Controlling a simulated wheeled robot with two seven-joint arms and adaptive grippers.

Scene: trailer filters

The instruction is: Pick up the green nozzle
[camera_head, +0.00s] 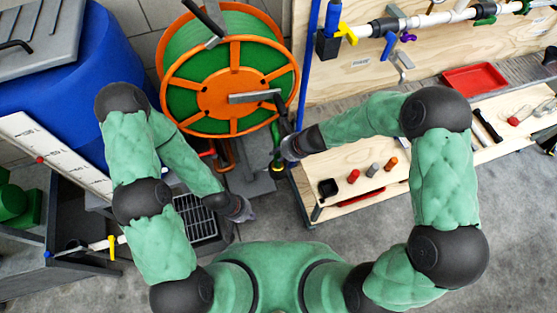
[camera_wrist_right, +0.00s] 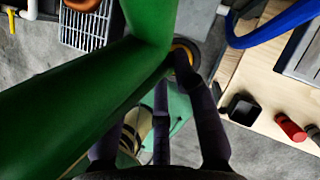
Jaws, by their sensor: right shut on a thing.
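The green nozzle (camera_head: 276,158) hangs below the orange-rimmed hose reel (camera_head: 215,88) in the head view, its dark end with a yellow ring pointing down. My right gripper (camera_head: 286,150) is beside it. In the right wrist view the dark fingers (camera_wrist_right: 180,70) are shut against the large green body of the nozzle (camera_wrist_right: 90,95), by a yellow-and-black ring. The exact contact is partly hidden behind the fingers. My left gripper (camera_head: 240,209) is low, beside the dark grate, away from the nozzle; its jaws are too small to read.
A wooden bench (camera_head: 330,203) with a black cup (camera_head: 327,188) and small red and grey parts stands right of the nozzle. A blue barrel (camera_head: 60,95) is at left. A grated bin (camera_head: 196,218) stands below the reel. Grey floor is open at lower middle.

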